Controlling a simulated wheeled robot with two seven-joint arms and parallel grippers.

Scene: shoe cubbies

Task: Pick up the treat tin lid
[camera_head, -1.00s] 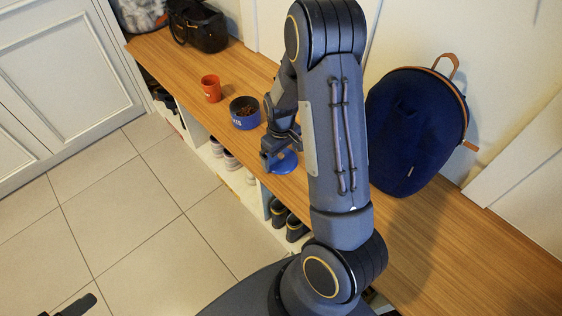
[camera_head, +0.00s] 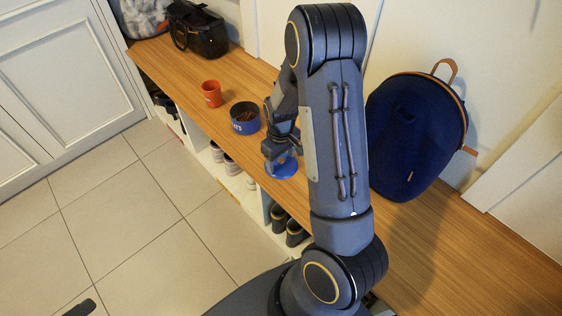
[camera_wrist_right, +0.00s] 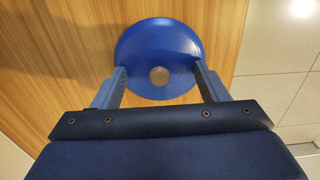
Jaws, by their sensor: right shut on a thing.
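The treat tin lid (camera_head: 285,170) is a round blue disc. In the head view it is at the bench's front edge, under my right gripper (camera_head: 279,158). My right gripper (camera_wrist_right: 159,72) is shut on the lid, with one finger on each side. I cannot tell whether the lid touches the bench. The blue tin (camera_head: 245,118) stands open with brown treats inside. A dark piece of my left gripper (camera_head: 82,307) shows at the bottom left; its jaws cannot be made out.
An orange cup (camera_head: 211,93) stands beyond the tin on the wooden bench (camera_head: 165,70). A black bag (camera_head: 197,30) is at the far end. A navy backpack (camera_head: 416,135) leans on the wall at right. Shoes (camera_head: 296,232) sit in cubbies below.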

